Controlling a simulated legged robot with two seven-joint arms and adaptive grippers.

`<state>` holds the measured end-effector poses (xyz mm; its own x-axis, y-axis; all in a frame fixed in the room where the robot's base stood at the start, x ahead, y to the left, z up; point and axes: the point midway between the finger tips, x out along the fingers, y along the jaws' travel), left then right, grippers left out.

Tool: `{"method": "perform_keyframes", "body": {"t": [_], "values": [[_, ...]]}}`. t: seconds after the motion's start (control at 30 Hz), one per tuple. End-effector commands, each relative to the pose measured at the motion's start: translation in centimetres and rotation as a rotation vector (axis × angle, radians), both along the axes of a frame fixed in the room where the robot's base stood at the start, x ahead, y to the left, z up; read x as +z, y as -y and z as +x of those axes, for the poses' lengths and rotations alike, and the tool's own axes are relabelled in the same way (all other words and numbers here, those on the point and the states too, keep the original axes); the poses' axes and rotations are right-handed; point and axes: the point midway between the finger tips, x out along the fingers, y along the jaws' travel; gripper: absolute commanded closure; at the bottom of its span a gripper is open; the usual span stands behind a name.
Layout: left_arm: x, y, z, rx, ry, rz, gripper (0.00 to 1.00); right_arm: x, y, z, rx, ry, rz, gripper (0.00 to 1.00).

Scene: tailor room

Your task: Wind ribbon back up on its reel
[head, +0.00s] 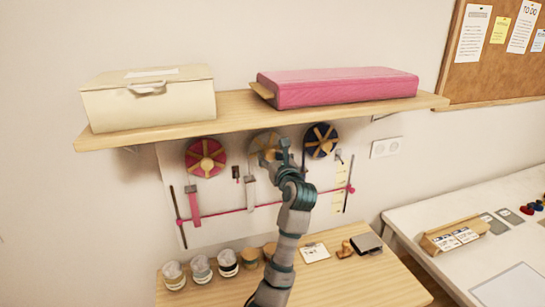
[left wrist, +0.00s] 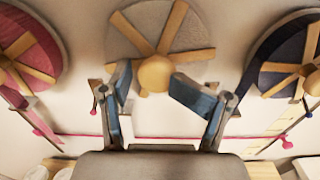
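Three reels with wooden spokes hang on a white wall panel under the shelf: a pink reel (head: 206,151), a grey reel (head: 262,138) and a navy reel (head: 326,133). A pink ribbon strip (head: 194,204) and a grey strip (head: 250,195) hang below the first two. My left gripper (head: 276,152) is raised in front of the grey reel and partly hides it. In the left wrist view, its two blue-grey fingers (left wrist: 155,88) are spread on either side of the grey reel's round wooden hub knob (left wrist: 155,73). Contact with the knob cannot be told. My right gripper is not in view.
A wooden shelf (head: 230,113) above carries a cream box (head: 150,103) and a pink box (head: 345,88). A thin pink bar or line (head: 232,211) crosses the panel below the reels. Jars (head: 201,269) and small items stand on the wooden table (head: 340,286) below.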

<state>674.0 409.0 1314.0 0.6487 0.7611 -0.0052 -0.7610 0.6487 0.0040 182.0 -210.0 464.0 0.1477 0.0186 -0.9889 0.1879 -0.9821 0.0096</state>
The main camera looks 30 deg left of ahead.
Motion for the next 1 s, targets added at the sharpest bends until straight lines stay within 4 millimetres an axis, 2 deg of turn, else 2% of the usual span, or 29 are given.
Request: {"method": "perform_keyframes", "body": {"t": [0.23,0.37,0.73,1.0], "values": [[0.2,0.1,-0.2,-0.001,0.003,0.000,0.38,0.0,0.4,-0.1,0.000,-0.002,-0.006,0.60],[0.1,0.8,-0.7,-0.003,0.004,0.000,0.38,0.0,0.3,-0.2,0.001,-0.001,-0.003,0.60],[0.0,7.0,-5.5,-0.005,0.002,-0.001,0.38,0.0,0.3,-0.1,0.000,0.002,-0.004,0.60],[0.0,9.4,-7.5,-0.002,0.001,0.001,0.38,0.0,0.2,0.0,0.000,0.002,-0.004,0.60]]}}
